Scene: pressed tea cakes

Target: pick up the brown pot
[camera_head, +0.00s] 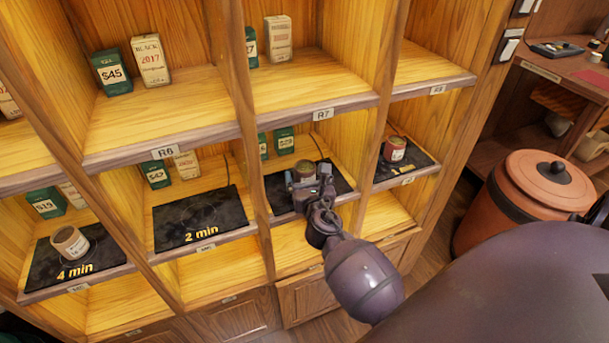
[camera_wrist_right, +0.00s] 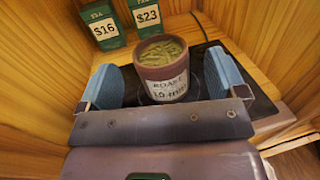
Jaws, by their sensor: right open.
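A small brown pot (camera_head: 304,170) with a white label and green leaves inside stands upright on a dark mat in the lower R7 compartment. In the right wrist view the pot (camera_wrist_right: 165,75) is near the middle, its label reading "ROAST". My right gripper (camera_head: 312,190) is open; its two blue fingers (camera_wrist_right: 168,88) stand to the left and right of the pot, with gaps visible on both sides. The front of the pot is partly hidden by my gripper in the head view. My left gripper is not in view.
Other pots stand on the left mat (camera_head: 70,243) and the right mat (camera_head: 394,149). The "2 min" mat (camera_head: 195,222) is bare. Wooden dividers flank each compartment. Green price boxes (camera_wrist_right: 147,16) stand behind the pot. A large lidded crock (camera_head: 520,215) stands at right.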

